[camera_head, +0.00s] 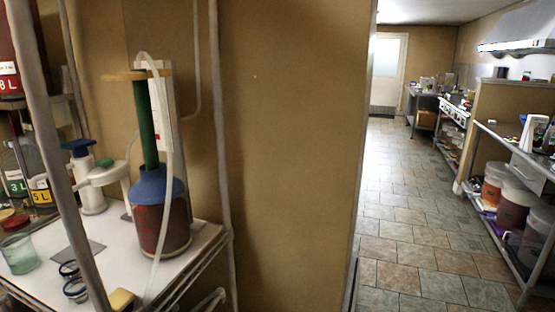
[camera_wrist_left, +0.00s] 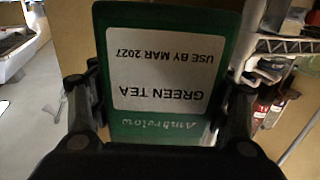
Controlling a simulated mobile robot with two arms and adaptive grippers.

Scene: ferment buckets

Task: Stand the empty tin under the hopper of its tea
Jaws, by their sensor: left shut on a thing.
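A dark green tin (camera_wrist_left: 225,30) fills the middle of the left wrist view. Its white label (camera_wrist_left: 170,75) reads "GREEN TEA" and "USE BY MAR 2027", upside down in this picture. My left gripper (camera_wrist_left: 158,98) is shut on the tin, with a black finger on each side of it. The tin's open end and inside do not show. Neither gripper nor the tin shows in the head view. I cannot make out any tea hopper in either view.
In the head view, a shelf unit (camera_head: 105,245) at left bears a red vessel (camera_head: 160,222) with a blue top and hose, a white device (camera_head: 90,190) and a green glass (camera_head: 20,254). Tiled floor (camera_head: 420,225) lies clear at right, beside a rack of buckets (camera_head: 515,205).

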